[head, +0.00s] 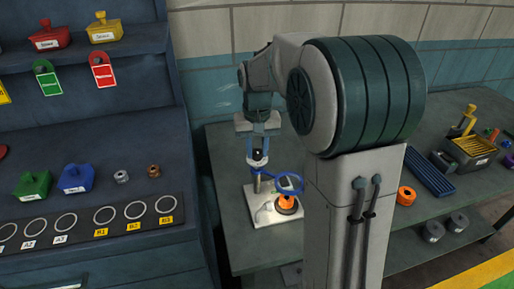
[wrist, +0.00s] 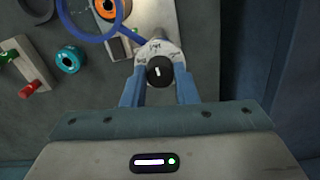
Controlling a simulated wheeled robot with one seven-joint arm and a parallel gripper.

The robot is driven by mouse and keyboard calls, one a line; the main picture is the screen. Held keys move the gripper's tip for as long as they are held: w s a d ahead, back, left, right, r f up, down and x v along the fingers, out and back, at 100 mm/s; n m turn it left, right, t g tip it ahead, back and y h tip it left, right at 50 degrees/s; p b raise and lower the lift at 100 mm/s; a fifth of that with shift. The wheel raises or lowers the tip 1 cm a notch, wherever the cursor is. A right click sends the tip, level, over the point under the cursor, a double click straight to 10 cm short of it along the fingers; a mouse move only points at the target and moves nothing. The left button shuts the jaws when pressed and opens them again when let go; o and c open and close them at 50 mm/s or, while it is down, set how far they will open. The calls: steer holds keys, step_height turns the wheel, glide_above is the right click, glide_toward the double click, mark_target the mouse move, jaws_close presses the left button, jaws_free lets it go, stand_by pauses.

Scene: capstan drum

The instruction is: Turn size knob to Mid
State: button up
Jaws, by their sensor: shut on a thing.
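The size knob (wrist: 160,72) is black with a short white mark that runs roughly up and down in the wrist view. It sits on a white round dial (wrist: 157,49) with small dark lettering too small to read. The two blue fingers of my gripper (wrist: 160,88) are on either side of the knob and closed on it. In the head view my gripper (head: 258,146) points down at the top of the post that carries the dial. Which label the mark lines up with I cannot tell.
A blue ring (head: 289,183) on an arm extends beside the dial, above an orange spool (head: 286,204) on a white base plate (head: 270,220). In the wrist view a teal spool (wrist: 69,58) and a red-handled part (wrist: 30,88) lie on the bench. A blue cabinet stands left.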

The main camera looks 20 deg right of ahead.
mark_target(257, 151)
steer(key=o, duration=1)
steer(key=shift+r, duration=0.15)
step_height(257, 151, up, 14)
steer(key=shift+f, duration=0.15)
steer(key=s+f+t, duration=0.1)
steer(key=s+f, duration=0.3)
steer(key=s, duration=0.3)
steer(key=s+f+n+t, duration=0.1)
steer(key=s+f, duration=0.3)
steer(key=s, duration=0.3)
steer(key=s+f+t, duration=0.1)
steer(key=s+f, duration=0.3)
steer(key=s, duration=0.3)
steer(key=shift+a+f, duration=0.2)
steer(key=shift+f, duration=0.1)
